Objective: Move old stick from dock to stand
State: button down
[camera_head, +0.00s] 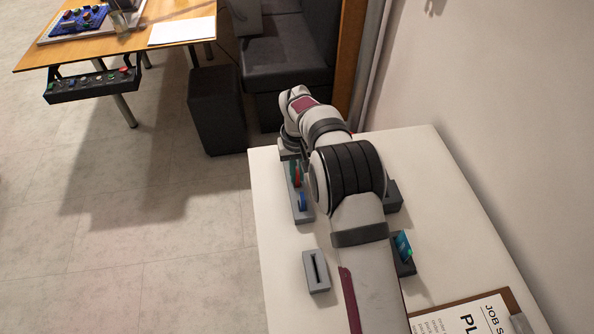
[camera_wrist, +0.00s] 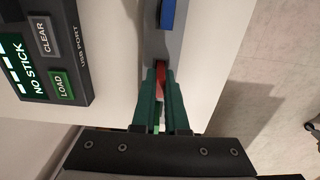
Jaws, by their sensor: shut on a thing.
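My gripper's green fingers (camera_wrist: 160,98) are shut on a red stick (camera_wrist: 160,78), over one end of a long grey stand (camera_wrist: 168,42). I cannot tell whether the stick's lower end is seated in the stand. A blue stick (camera_wrist: 167,14) stands farther along it. In the head view the red stick (camera_head: 297,176) and the blue stick (camera_head: 302,201) line up on the stand (camera_head: 303,218), partly hidden by my arm. A dark device (camera_wrist: 40,52) beside the stand reads "NO STICK" and "USB PORT", with CLEAR and LOAD buttons.
An empty slotted grey block (camera_head: 316,272) sits nearer on the white table (camera_head: 283,300). A grey holder (camera_head: 405,266) with a teal-blue stick (camera_head: 403,245) stands at right. A clipboard (camera_head: 465,314) lies at the near right. My arm spans the table's middle.

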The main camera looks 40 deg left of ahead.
aim_at(297, 172)
jog(key=c, duration=0.9)
grip_release()
jog(key=shift+o, duration=0.2)
notch_tip(297, 172, up, 22)
jog(key=shift+f, duration=0.15)
